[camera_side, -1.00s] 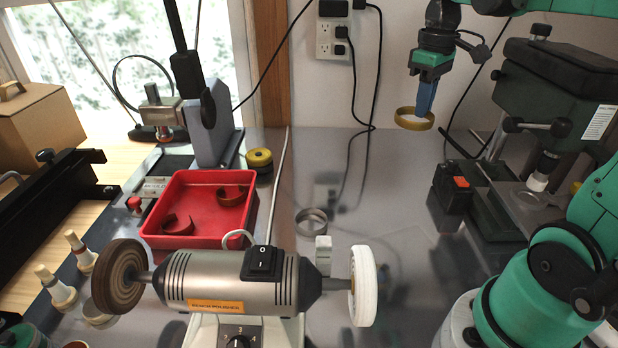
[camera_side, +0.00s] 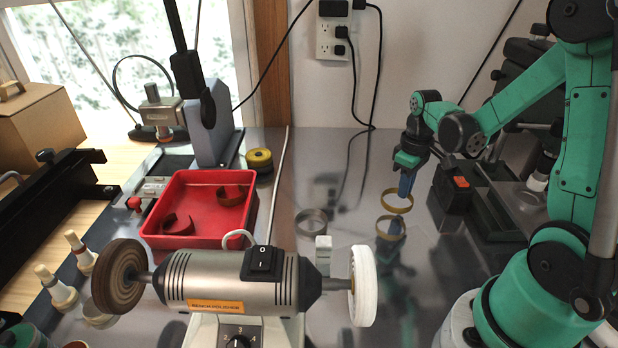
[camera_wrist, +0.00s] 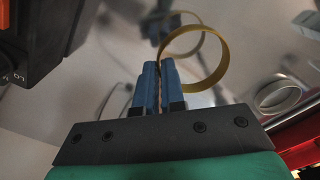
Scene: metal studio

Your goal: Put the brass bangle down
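The brass bangle (camera_side: 397,210) is a thin gold-coloured ring. My gripper (camera_side: 404,190) is shut on one side of its band, and the rest of the ring sticks out from the fingers. In the side view it hangs low over the grey metal table, with its reflection just below and a gap between them. In the wrist view the blue fingers (camera_wrist: 160,88) pinch the edge of the bangle (camera_wrist: 226,62), which stands out to the upper right. Its reflection shows behind it.
A silver ring (camera_side: 312,226) lies on the table to the left. Left of it are the red tray (camera_side: 152,237) with dark curved pieces and the bench polisher (camera_side: 225,280) in front. A black box with a red switch (camera_side: 453,188) stands right. The table around the bangle is clear.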

